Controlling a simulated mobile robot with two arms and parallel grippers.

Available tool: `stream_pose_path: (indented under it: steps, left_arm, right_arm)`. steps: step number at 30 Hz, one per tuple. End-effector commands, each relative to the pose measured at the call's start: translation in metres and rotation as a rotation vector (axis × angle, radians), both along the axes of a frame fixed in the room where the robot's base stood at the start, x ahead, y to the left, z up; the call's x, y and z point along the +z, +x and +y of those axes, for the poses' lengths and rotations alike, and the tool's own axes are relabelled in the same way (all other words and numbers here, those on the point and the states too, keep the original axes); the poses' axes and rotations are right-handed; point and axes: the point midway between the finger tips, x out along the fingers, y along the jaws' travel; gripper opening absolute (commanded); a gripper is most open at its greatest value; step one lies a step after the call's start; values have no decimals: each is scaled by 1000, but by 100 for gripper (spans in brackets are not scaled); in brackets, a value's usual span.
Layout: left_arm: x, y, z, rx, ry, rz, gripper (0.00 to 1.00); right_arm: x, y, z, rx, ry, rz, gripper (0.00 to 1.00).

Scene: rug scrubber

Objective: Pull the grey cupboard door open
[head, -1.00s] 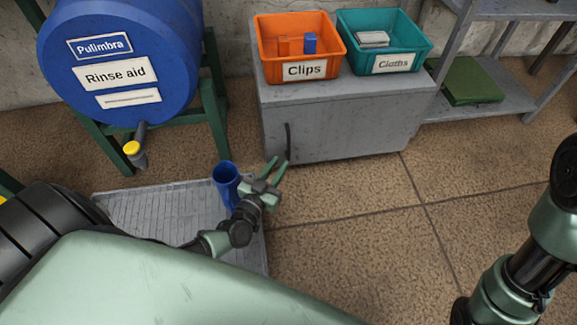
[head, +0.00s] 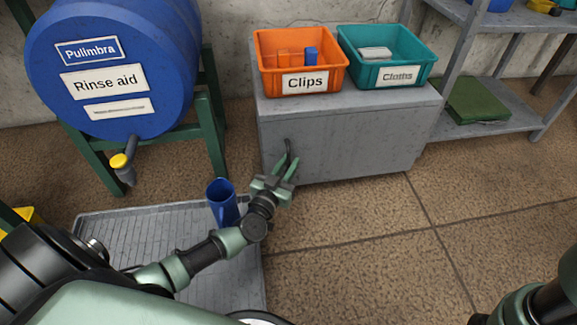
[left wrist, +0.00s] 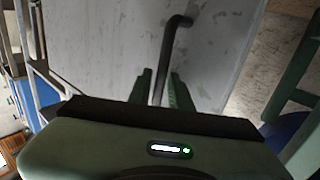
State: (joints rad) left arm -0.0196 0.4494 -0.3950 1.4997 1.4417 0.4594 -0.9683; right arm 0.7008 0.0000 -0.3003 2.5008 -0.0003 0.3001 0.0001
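The grey cupboard (head: 345,142) stands against the wall, and its front door looks shut. A dark, bent bar handle (head: 289,150) is at the door's left side. My left gripper (head: 286,164) is at this handle with its fingers apart. In the left wrist view the handle (left wrist: 170,45) runs down between the two green fingertips (left wrist: 159,80), with a gap showing on both sides. I cannot tell whether a finger touches the door (left wrist: 218,50). My right gripper is out of view.
An orange Clips bin (head: 300,62) and a teal Cloths bin (head: 388,60) stand on the cupboard. A blue jug (head: 222,203) on the grey ribbed tray (head: 110,228) is close to my left wrist. A blue barrel (head: 115,65) is at left. Floor before the cupboard is clear.

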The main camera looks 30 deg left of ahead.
Motion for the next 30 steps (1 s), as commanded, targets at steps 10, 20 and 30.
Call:
stream_pose_path:
  steps: [10,20,30]
  left_arm:
    - [0,0,0,0,0,1,0]
    - [0,-1,0,0,0,1,0]
    - [-1,-1,0,0,0,1,0]
  right_arm:
    - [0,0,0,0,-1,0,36]
    - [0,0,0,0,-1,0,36]
    - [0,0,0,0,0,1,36]
